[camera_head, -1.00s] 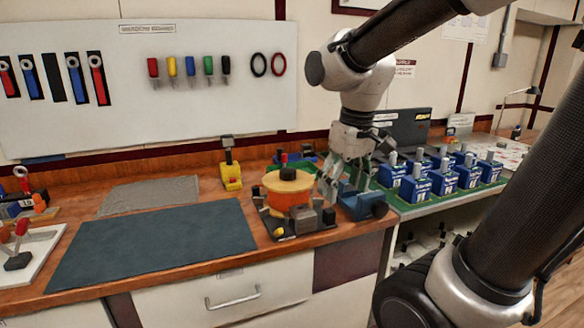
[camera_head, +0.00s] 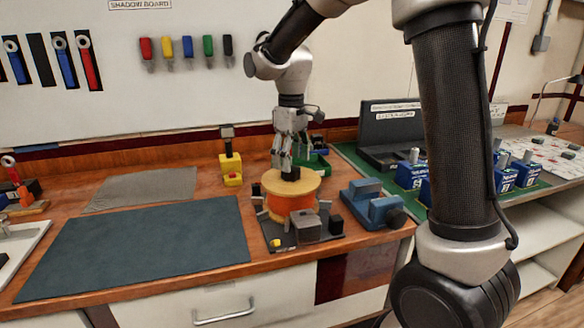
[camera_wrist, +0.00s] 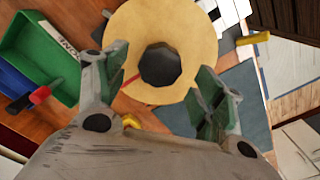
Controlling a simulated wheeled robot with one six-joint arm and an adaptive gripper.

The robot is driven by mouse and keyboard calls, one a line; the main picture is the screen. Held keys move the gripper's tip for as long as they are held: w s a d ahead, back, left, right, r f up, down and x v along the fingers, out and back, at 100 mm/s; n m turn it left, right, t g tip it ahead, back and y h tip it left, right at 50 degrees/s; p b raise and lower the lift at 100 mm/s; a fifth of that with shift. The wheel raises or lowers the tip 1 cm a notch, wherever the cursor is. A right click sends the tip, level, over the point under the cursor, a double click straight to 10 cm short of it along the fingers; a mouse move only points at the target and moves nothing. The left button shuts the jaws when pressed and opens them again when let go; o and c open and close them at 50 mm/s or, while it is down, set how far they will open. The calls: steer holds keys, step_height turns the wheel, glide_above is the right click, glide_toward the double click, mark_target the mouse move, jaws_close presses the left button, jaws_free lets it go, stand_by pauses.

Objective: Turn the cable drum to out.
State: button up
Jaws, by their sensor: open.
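The cable drum (camera_head: 292,204) stands on the workbench, an orange body between tan round flanges on a dark base. In the wrist view its tan top flange (camera_wrist: 190,22) shows with a dark many-sided hub (camera_wrist: 160,64) and a thin red mark beside it. My gripper (camera_head: 290,172) points down over the top of the drum. In the wrist view my gripper (camera_wrist: 160,75) is open, with one green-padded finger on each side of the hub. I cannot tell whether either finger touches the hub. Any markings for drum positions are not readable.
A blue vise (camera_head: 374,207) stands right of the drum. A yellow tool stand (camera_head: 231,168) is behind left, and a green bin (camera_head: 318,164) is behind. Blue breakers (camera_head: 412,175) stand farther right. The dark mat (camera_head: 140,245) at left is clear.

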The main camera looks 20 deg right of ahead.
mark_target(292, 168)
steer(key=shift+f, duration=1.65)
steer(key=c, duration=1.4)
steer(key=shift+c, duration=0.2)
